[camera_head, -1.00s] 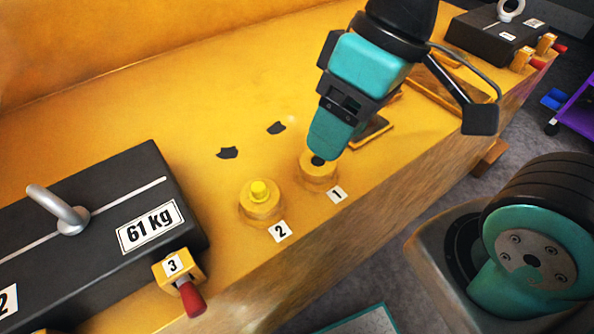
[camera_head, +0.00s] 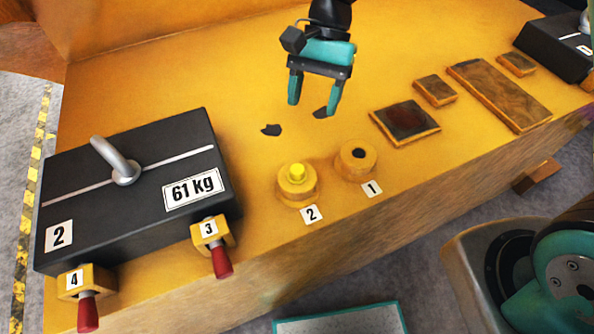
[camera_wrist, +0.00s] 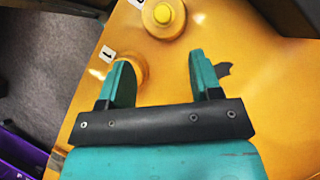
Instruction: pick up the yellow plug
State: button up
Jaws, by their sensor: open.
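The yellow plug (camera_head: 297,170) sits in the round yellow socket labelled 2 (camera_head: 298,192) near the front edge of the yellow bench. In the wrist view the plug (camera_wrist: 163,14) is at the top, beyond my fingertips. My gripper (camera_head: 312,106) is open and empty, above the bench behind the sockets and apart from the plug. In the wrist view its two teal fingers (camera_wrist: 158,62) are spread wide. The socket labelled 1 (camera_head: 356,161) stands to the right of socket 2 and shows a dark empty hole.
A black 61 kg casting (camera_head: 130,205) with a metal ring stands left of the sockets. Two red-handled yellow latches (camera_head: 212,236) are at its front. Flat brown plates (camera_head: 498,95) lie to the right. Dark chips (camera_head: 271,130) lie on the bench behind the sockets.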

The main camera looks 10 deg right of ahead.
jog(key=p, duration=0.1)
send_over(298, 169)
jog(key=w+d, duration=0.2)
jog(key=w, duration=0.1)
jog(key=f, duration=0.6)
jog(key=shift+s+a+f, duration=0.2)
jog(key=shift+s+f, duration=0.05)
jog(key=shift+f, duration=0.15)
jog(key=p+x, duration=0.2)
jog(key=x, duration=0.3)
jog(key=shift+w+a, duration=0.1)
jog(key=shift+a, duration=0.05)
jog(key=shift+f, duration=0.1)
jog(key=c, duration=1)
